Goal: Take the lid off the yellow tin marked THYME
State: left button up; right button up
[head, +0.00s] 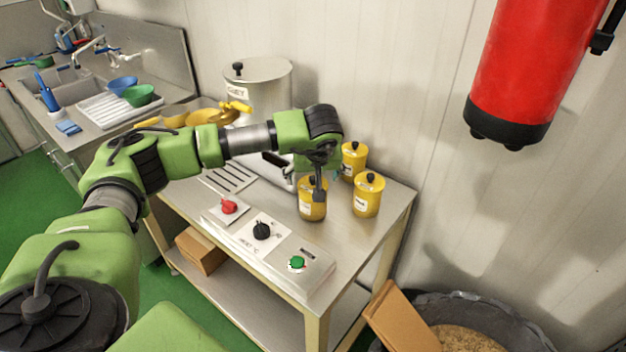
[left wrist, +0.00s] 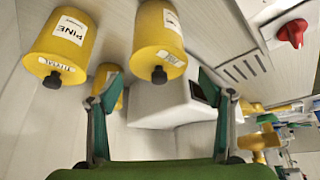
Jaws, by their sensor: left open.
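Three yellow tins with dark-knobbed lids stand at the right end of the steel table: the front tin (head: 312,207), the right tin (head: 367,200) and the back tin (head: 354,161). In the left wrist view the right tin (left wrist: 62,45) reads PINE. The front tin (left wrist: 158,38) has a label too turned to read, and the back tin (left wrist: 118,98) is partly behind a finger. No contact shows.
A control panel (head: 262,245) with red, black and green knobs lies along the table's front. A large steel kettle (head: 262,85) stands at the back, with a white machine (left wrist: 180,104) beside the tins. A red cylinder (head: 530,70) hangs at upper right.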

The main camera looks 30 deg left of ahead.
pick_arm(q)
jog(key=shift+w+a+f, duration=0.15)
jog(key=shift+w+f, duration=0.05)
jog(key=shift+f, duration=0.3)
jog(key=c, duration=0.9)
jog(key=shift+r+b, duration=0.45)
jog(key=shift+d+r+b, duration=0.2)
jog(key=shift+r+b, duration=0.65)
jog(key=shift+r, duration=0.35)
jog(key=s+d+r+b, duration=0.1)
jog(key=s+d+r, duration=0.8)
jog(key=r, duration=0.4)
jog(key=shift+d, duration=0.7)
jog(key=shift+f, duration=0.1)
